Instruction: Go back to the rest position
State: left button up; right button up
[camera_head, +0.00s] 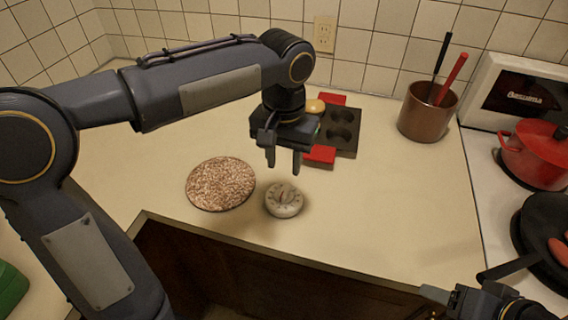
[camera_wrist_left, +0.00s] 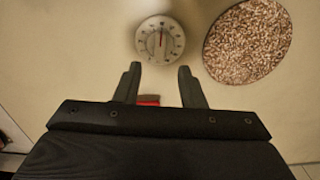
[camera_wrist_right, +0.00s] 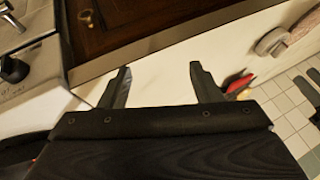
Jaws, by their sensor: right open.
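My left gripper (camera_head: 284,160) hangs over the counter with its fingers pointing down, above and slightly behind a round white kitchen timer (camera_head: 284,200). In the left wrist view its two fingers (camera_wrist_left: 157,88) are apart with nothing between them. The timer (camera_wrist_left: 160,40) lies beyond the fingertips there and looks untouched. My right gripper (camera_wrist_right: 160,85) is open and empty in the right wrist view, over the counter's front edge and cabinet front. In the head view only part of the right gripper (camera_head: 440,302) shows at the bottom right.
A round speckled trivet (camera_head: 221,184) lies left of the timer. A dark muffin tin with red handles (camera_head: 342,130) sits behind my left gripper. A brown utensil crock (camera_head: 427,112) stands back right. A stove with a red pot (camera_head: 537,155) and dark pan is at right. The counter's right front is clear.

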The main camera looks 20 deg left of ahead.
dwell(0.3)
pick_arm(q)
jog(key=s+a+f+n+t+h, duration=0.1)
jog(key=s+a+f+t+h, duration=0.1)
jog(key=s, duration=0.6)
jog(key=s+a+f+n+t+h, duration=0.1)
jog(key=s+a+f+t, duration=0.2)
jog(key=s+a, duration=0.4)
jog(key=shift+s+f+n+t+h, duration=0.3)
jog(key=shift+s+f+n+h, duration=0.1)
jog(key=shift+s+f, duration=0.6)
jog(key=shift+s+r, duration=0.1)
